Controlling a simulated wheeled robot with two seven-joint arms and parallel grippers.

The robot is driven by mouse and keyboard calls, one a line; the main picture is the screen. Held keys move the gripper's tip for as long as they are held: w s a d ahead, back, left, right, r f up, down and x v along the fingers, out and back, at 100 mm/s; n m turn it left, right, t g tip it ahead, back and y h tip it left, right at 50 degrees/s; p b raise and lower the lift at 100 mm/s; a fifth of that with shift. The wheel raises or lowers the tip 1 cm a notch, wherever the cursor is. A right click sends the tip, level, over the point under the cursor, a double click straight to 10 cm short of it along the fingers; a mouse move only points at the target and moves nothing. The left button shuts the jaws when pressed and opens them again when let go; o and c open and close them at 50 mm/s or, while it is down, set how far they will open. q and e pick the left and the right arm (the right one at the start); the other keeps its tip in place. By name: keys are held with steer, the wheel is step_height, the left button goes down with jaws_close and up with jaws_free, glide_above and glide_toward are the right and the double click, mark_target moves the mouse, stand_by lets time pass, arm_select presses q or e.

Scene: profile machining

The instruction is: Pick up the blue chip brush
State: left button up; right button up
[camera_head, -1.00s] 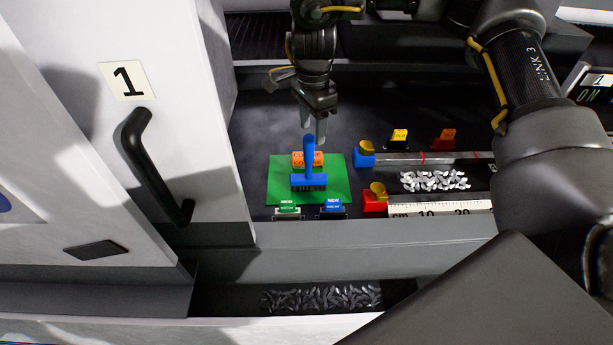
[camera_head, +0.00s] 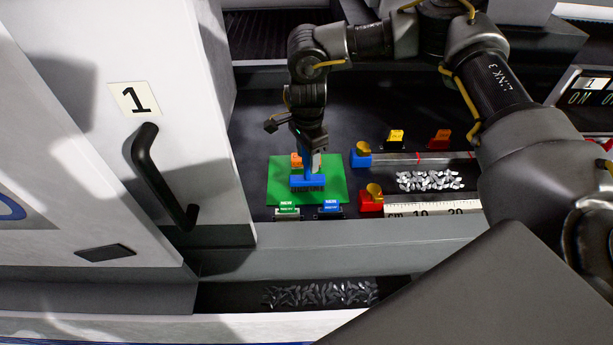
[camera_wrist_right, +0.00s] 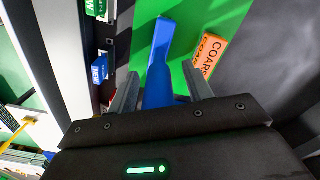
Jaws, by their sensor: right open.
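The blue chip brush (camera_head: 307,182) stands with its bristles down on the green mat (camera_head: 278,186) in the head view. My right gripper (camera_head: 309,158) is open and lowered over it, with the handle hidden behind the fingers. In the right wrist view the blue brush (camera_wrist_right: 160,62) runs between the two open fingers of the gripper (camera_wrist_right: 158,92), with a gap on each side. My left gripper is not in view.
An orange block marked COARS (camera_wrist_right: 207,56) lies close beside the brush. Small NEW label blocks (camera_head: 331,206) stand at the mat's front. Metal chips (camera_head: 430,180) and a ruler (camera_head: 435,207) lie to the right. A white door (camera_head: 85,130) with a black handle is at left.

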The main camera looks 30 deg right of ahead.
steer(key=c, duration=1.1)
